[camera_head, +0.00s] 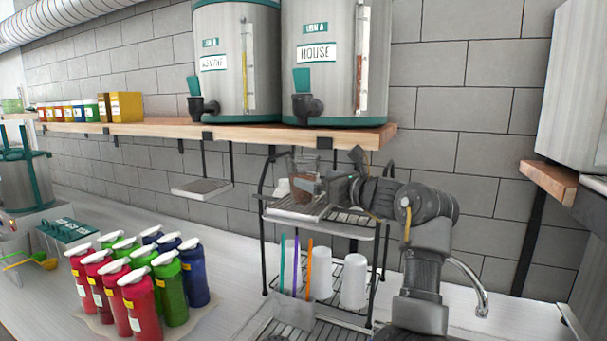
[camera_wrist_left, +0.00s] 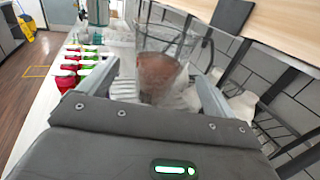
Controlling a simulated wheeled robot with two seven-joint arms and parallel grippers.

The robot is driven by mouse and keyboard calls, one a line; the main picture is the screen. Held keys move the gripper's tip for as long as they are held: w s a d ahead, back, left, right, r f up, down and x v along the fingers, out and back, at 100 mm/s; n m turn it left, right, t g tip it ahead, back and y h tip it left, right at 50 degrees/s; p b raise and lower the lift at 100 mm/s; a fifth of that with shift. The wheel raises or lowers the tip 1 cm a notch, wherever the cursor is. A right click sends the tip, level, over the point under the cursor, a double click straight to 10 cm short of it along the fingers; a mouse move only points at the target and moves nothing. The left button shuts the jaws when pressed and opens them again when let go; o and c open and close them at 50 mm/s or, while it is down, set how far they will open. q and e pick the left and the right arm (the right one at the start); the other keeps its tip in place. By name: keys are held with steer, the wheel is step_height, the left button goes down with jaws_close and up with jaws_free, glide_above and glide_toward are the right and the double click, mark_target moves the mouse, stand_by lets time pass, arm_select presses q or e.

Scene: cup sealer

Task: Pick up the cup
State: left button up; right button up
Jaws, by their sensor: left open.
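A clear cup (camera_head: 304,183) with brown contents stands upright on a light tray (camera_head: 290,212) on the rack's upper shelf. My left gripper (camera_head: 325,180) is at the cup's right side in the head view, level with it. In the left wrist view the cup (camera_wrist_left: 160,70) is between the two fingers of my left gripper (camera_wrist_left: 165,80), which is open. Whether a finger touches the cup I cannot tell. The cup's far side is hidden. My right gripper is not in view.
White cups (camera_head: 354,281) and coloured straws (camera_head: 296,265) are on and by the rack's lower shelf. Several red, green and blue bottles (camera_head: 141,304) stand on the counter at left. A wooden shelf (camera_head: 150,128) with two dispensers (camera_head: 335,85) hangs above. A faucet (camera_head: 475,282) is at right.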

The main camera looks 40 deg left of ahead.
mark_target(303, 175)
arm_select(q)
steer(key=shift+a, duration=0.65)
steer(key=shift+a+r+p, duration=0.1)
steer(key=shift+a+p, duration=0.1)
steer(key=shift+p, duration=0.3)
steer(key=a+p, duration=0.4)
steer(key=shift+w+a, duration=0.25)
steer(key=shift+a, duration=0.1)
steer(key=shift+a+f, duration=0.1)
steer(key=shift+f, duration=0.15)
steer(key=shift+d, duration=0.25)
steer(key=shift+c, duration=0.9)
steer(key=shift+a, duration=0.1)
steer(key=c, duration=0.9)
steer(key=shift+c, duration=0.5)
steer(key=shift+r, duration=0.15)
